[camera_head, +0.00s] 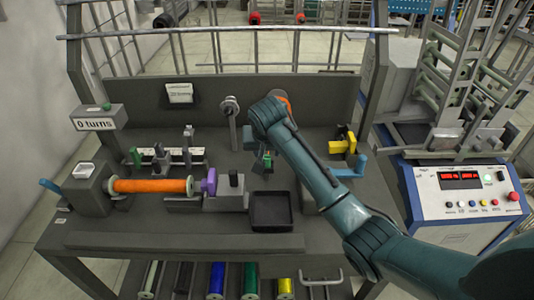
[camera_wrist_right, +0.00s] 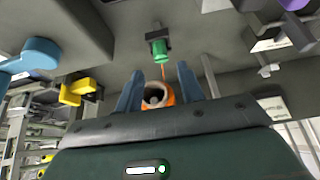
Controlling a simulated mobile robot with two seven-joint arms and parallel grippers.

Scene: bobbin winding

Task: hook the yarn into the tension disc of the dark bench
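The dark bench (camera_head: 190,235) fills the middle of the head view. A metal post with round discs (camera_head: 230,105), which looks like the tension disc, stands at its back middle. An orange yarn cone (camera_head: 284,99) is partly hidden behind my right arm; it also shows between the fingers in the wrist view (camera_wrist_right: 158,95). A thin orange yarn (camera_wrist_right: 163,72) runs from the cone's side toward a small green piece (camera_wrist_right: 160,49) in a dark holder. My right gripper (camera_wrist_right: 160,72) is open, its fingers either side of the yarn line, with the green piece beyond the tips. My left gripper is out of view.
An orange bobbin (camera_head: 150,186) sits on the winder at left, beside a purple part (camera_head: 209,182). A black tray (camera_head: 272,210) lies in front. A yellow part (camera_head: 343,144) stands right of my arm. A control box (camera_head: 465,190) with displays is at far right.

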